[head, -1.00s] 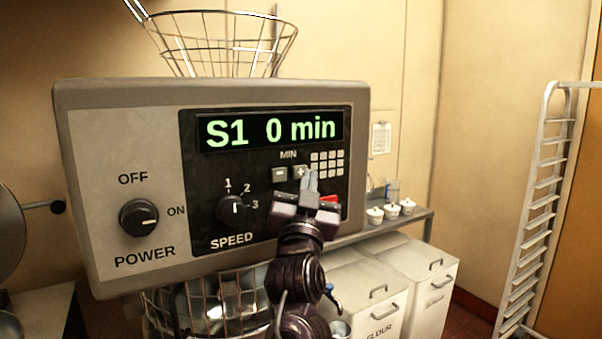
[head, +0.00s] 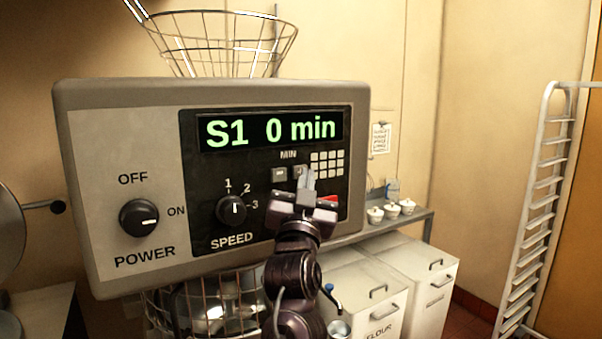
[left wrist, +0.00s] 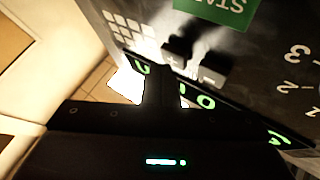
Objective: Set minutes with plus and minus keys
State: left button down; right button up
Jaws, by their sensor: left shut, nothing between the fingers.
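The mixer's control panel (head: 120,180) fills the middle of the head view. Its display (head: 270,131) reads "S1 0 min" in green. The minus key (head: 279,174) shows clear under the MIN label. The plus key (head: 298,172) is partly hidden behind my left gripper's fingers. My left gripper (head: 309,175) is shut and empty, its fingertips in front of the panel by the plus key. I cannot tell whether they touch it. In the left wrist view the minus key (left wrist: 211,76) shows beside the dark fingers. My right gripper is not in view.
The power knob (head: 139,218) points toward ON. The speed knob (head: 231,210) points up, near 1. A wire guard (head: 205,300) is below the panel; a rack (head: 535,200) stands at right.

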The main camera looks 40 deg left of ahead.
pick_arm(q)
jog(key=shift+w+a, duration=0.2)
jog(key=shift+a, duration=0.35)
dwell(0.4)
jog(key=shift+d, duration=0.2)
jog(key=shift+s+d, duration=0.4)
jog(key=shift+d, duration=0.3)
jog(key=shift+d, duration=0.1)
jog(key=shift+s+d+p, duration=0.25)
jog(key=shift+s+d, duration=0.05)
jog(key=shift+d, duration=0.45)
jog(key=shift+s+d+p, duration=0.3)
jog(key=shift+s+d, duration=0.05)
jog(key=shift+d, duration=0.35)
jog(key=shift+s+d+p, duration=0.25)
jog(key=shift+s+d, duration=0.05)
jog(key=shift+d, duration=0.45)
dwell(1.0)
